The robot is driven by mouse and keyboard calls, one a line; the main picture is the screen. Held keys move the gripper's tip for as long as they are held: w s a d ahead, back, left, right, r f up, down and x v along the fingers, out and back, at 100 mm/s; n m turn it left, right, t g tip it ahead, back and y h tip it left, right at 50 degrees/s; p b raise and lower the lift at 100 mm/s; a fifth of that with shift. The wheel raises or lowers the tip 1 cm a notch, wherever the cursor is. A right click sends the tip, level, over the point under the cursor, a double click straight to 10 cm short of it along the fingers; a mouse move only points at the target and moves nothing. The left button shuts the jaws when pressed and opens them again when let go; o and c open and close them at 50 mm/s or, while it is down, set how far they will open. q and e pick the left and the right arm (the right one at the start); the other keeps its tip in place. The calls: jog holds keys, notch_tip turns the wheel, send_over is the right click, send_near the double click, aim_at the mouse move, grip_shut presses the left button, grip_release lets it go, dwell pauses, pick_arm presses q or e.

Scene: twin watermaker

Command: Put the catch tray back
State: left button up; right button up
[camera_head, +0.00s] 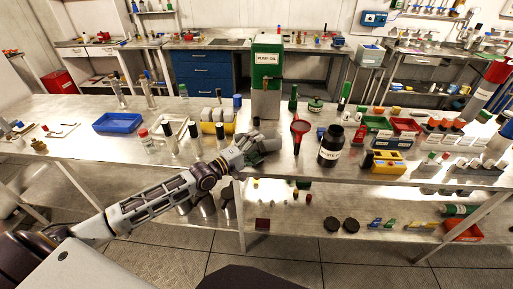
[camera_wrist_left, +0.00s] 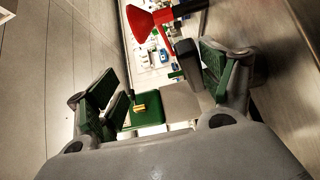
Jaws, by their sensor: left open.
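The green and grey pump oil dispenser (camera_head: 267,62) stands upright on the steel table, its tap facing the front. In the left wrist view a green box with a brass-coloured fitting (camera_wrist_left: 147,112) lies between and beyond the fingers. An empty-looking shallow blue tray (camera_head: 118,122) lies on the table at left; I cannot tell whether it is the catch tray. My left gripper (camera_head: 262,146) is near the table's front edge, in front of the dispenser. In the left wrist view its green-padded fingers (camera_wrist_left: 155,80) are apart, with nothing held between them. My right gripper is not in view.
A red funnel (camera_head: 300,130) and a black jar (camera_head: 331,146) stand right of my left gripper. A yellow holder (camera_head: 217,122) with bottles is to its left. Small bins and bottles crowd the table's right side. The front strip between the gripper and funnel looks narrow.

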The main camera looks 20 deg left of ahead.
pick_arm(q)
jog(key=shift+o, duration=1.3)
jog(key=shift+s, duration=0.1)
jog(key=shift+a, duration=0.1)
jog(key=v, duration=1.1)
jog(key=shift+s, duration=0.3)
jog(key=shift+a, duration=0.15)
dwell(0.5)
